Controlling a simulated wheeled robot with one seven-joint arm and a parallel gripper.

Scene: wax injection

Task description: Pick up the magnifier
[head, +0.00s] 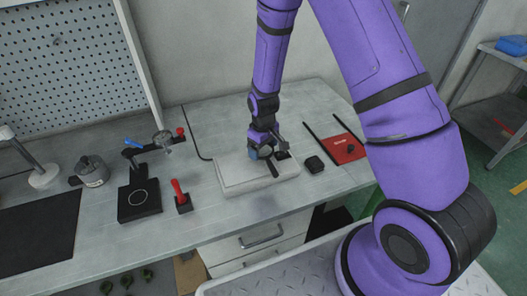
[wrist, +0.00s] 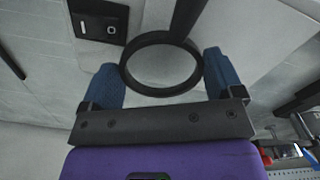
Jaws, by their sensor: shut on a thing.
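The magnifier has a black ring (wrist: 162,91) and a dark handle that runs up out of the wrist view. My gripper (wrist: 163,80) has its two blue fingers on either side of the ring, shut on it. In the head view my gripper (head: 262,153) is over the white slab (head: 234,184) on the bench, and the magnifier's dark handle (head: 272,168) shows just below it. I cannot tell whether the magnifier still touches the slab.
A small black box (head: 314,164) and a red case (head: 344,150) lie right of the slab. A black stand (head: 139,203) and a red-handled tool (head: 180,195) stand to its left.

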